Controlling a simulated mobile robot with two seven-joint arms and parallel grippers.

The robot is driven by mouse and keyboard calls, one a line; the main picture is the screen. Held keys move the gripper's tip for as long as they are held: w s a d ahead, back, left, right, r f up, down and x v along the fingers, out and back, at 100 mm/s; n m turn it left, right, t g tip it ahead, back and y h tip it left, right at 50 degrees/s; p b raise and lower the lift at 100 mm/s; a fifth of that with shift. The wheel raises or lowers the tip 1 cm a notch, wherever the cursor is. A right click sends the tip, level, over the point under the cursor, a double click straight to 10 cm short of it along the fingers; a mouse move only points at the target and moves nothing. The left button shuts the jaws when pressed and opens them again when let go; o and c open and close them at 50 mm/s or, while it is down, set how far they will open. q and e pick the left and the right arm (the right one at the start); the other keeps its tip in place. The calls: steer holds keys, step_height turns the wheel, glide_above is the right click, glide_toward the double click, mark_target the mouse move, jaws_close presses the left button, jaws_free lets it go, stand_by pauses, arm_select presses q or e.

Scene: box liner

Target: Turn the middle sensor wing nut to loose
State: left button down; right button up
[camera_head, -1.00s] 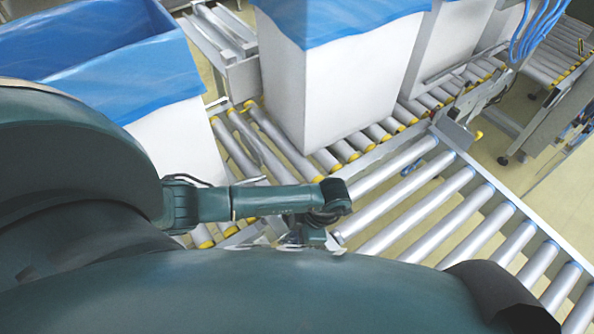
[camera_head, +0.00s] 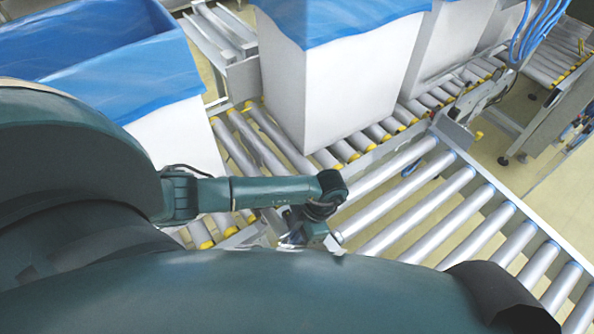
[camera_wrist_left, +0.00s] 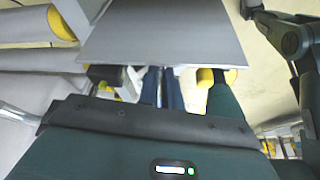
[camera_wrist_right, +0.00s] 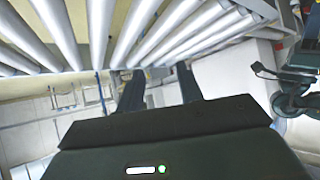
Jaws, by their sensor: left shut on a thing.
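My left gripper (camera_head: 300,240) is low beside the conveyor frame, at the near end of the silver rollers. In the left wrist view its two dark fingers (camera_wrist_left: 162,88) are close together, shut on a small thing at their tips. A grey metal plate (camera_wrist_left: 160,35) covers the fingertips there, so the wing nut itself and its setting cannot be seen. The sensor is not clearly visible either. My right gripper shows only in the right wrist view, where its fingers (camera_wrist_right: 160,90) are apart and empty, below several rollers.
Silver rollers (camera_head: 420,210) run across the right side. A white box with a blue liner (camera_head: 335,80) stands on yellow-ended rollers behind, and another lined box (camera_head: 165,90) is at the left. My own arm hides much of the foreground.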

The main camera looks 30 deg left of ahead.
arm_select(q)
steer(key=n, duration=0.1)
steer(key=n+h, duration=0.1)
steer(key=shift+w+a+n+g, duration=0.15)
steer(key=shift+a+n+g, duration=0.15)
steer(key=shift+n, duration=0.1)
steer(key=n+h, duration=0.1)
steer(key=n, duration=0.2)
steer(key=shift+a+p, duration=0.2)
steer(key=shift+p, duration=0.1)
steer(key=shift+a+n+h, duration=0.1)
steer(key=shift+n+h, duration=0.3)
steer(key=shift+n, duration=0.5)
steer(key=shift+a+n+h+p, duration=0.1)
steer(key=shift+n+h+p, duration=0.25)
steer(key=shift+n, duration=0.45)
arm_select(e)
steer(key=shift+s+d+r, duration=0.1)
steer(key=shift+s+d, duration=0.05)
steer(key=shift+s, duration=0.05)
steer(key=shift+r, duration=0.1)
